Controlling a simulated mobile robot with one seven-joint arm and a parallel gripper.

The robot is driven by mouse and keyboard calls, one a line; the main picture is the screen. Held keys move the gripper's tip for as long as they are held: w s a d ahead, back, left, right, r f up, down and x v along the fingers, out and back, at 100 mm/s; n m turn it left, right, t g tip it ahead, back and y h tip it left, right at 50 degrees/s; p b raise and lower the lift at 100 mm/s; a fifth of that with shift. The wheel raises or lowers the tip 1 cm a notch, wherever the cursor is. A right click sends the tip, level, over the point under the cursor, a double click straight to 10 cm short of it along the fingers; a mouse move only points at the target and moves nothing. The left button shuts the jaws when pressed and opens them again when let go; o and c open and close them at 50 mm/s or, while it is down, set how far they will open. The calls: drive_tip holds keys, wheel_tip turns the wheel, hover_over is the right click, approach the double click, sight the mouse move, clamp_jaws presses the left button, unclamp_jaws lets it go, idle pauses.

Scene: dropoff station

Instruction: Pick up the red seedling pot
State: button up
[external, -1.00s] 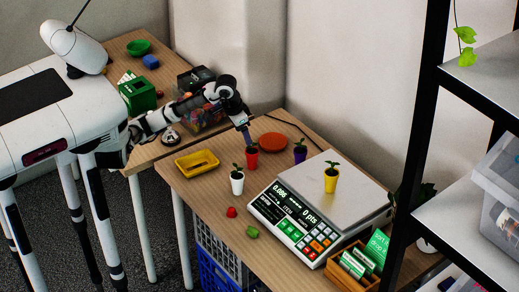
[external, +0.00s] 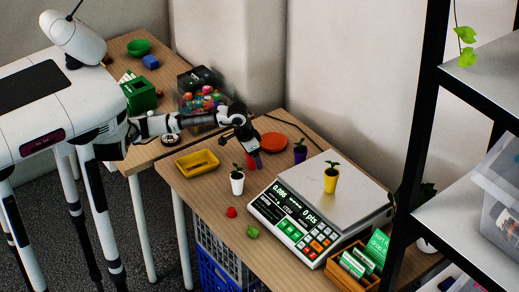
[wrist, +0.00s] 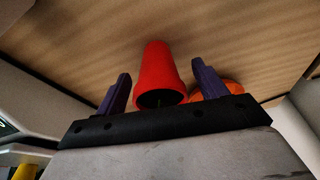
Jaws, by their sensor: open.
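The red seedling pot (external: 250,163) stands on the wooden table, mostly hidden behind my gripper in the external view. In the wrist view the red pot (wrist: 160,72) shows between the two purple fingers, with its dark soil opening facing the camera. My gripper (wrist: 160,70) is open, with one finger on each side of the pot. In the external view my gripper (external: 254,160) points down at the pot. Its seedling is hidden there.
A white seedling pot (external: 237,183), a purple pot (external: 300,153) and an orange dish (external: 274,142) stand nearby. A yellow pot (external: 331,181) stands on the scale (external: 350,205). A yellow tray (external: 198,164) lies to the left.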

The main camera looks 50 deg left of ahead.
drive_tip(key=c, duration=1.1)
